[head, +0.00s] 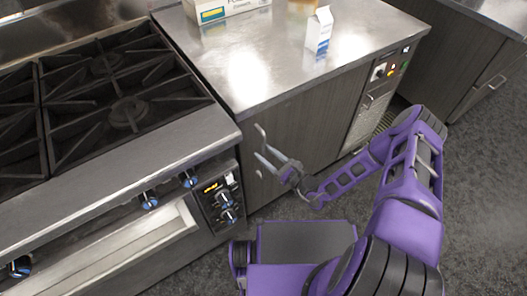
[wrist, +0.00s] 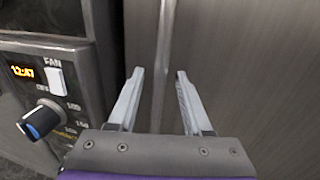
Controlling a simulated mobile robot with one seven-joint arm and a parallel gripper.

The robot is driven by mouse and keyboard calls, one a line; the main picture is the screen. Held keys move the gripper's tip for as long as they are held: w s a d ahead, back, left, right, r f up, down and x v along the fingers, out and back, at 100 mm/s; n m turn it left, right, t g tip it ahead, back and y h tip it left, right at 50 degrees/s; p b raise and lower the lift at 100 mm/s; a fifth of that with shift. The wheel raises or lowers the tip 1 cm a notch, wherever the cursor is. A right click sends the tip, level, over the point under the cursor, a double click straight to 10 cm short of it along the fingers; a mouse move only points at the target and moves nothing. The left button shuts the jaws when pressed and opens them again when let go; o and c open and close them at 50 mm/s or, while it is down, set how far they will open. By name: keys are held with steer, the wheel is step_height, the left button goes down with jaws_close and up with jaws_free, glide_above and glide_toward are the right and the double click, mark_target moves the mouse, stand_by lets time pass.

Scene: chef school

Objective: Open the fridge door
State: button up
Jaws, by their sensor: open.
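The undercounter unit with grey wood-look door panels (head: 305,120) stands under the steel worktop, right of the stove; I take it for the fridge. Its control panel with small lights (head: 392,66) is at its right end. My gripper (head: 257,141) is in front of the unit's left end, close to the stove, with its fingers apart and nothing between them that I can see gripped. In the wrist view, a narrow vertical metal strip (wrist: 164,50) runs up between the fingertips, beside the grey door panel (wrist: 240,60). I cannot tell whether it is a handle or an edge, or whether the fingers touch it. The door looks shut.
The stove (head: 110,90) with black grates and front knobs is close on the left; its oven panel (wrist: 50,90) with clock and dial fills the left of the wrist view. A milk carton (head: 318,30) and a box (head: 222,8) stand on the worktop (head: 270,60). Floor (head: 485,185) is clear at right.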

steer(key=shift+w+a, duration=0.45)
jaws_close()
stand_by(1.2)
